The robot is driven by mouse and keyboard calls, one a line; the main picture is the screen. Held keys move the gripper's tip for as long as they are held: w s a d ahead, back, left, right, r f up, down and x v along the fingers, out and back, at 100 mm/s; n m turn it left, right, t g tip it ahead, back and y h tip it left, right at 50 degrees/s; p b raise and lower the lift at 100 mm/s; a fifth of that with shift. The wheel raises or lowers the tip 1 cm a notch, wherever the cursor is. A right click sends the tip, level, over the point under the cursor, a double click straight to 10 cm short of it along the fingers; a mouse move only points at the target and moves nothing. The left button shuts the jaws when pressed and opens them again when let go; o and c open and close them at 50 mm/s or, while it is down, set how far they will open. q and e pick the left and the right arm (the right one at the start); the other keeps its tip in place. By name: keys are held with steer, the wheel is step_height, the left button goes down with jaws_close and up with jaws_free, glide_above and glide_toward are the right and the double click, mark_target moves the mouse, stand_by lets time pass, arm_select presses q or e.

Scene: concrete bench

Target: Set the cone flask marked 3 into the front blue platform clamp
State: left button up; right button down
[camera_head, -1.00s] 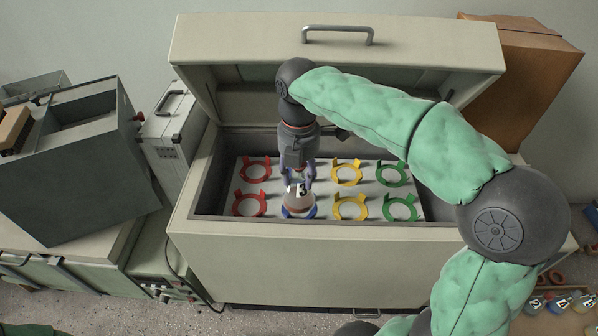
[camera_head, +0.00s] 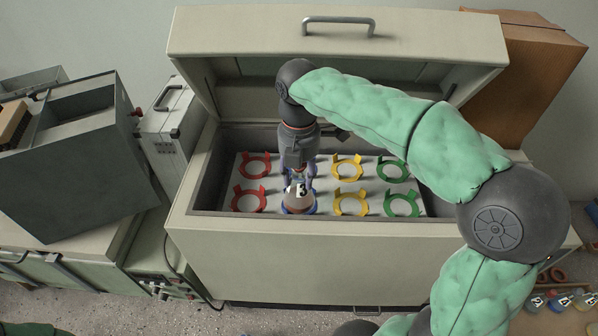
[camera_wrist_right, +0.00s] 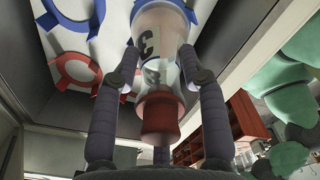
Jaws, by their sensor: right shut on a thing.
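I cannot tell if the base is fully seated. The rear blue clamp is mostly hidden behind the gripper. My left gripper is out of view.
The clamps sit on a white platform (camera_head: 325,188) inside an open box (camera_head: 310,243) with a raised lid (camera_head: 340,35). Red clamps (camera_head: 249,198) are left; yellow (camera_head: 350,202) and green (camera_head: 402,204) ones are right. Other flasks (camera_head: 562,301) stand low at the right.

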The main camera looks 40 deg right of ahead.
steer(key=shift+f, duration=0.2)
stand_by(0.5)
steer(key=shift+f+b, duration=0.3)
steer(key=shift+c, duration=0.2)
jaws_free()
stand_by(0.3)
steer(key=shift+r, duration=0.1)
steer(key=shift+r+p, duration=3.65)
steer(key=shift+r, duration=0.8)
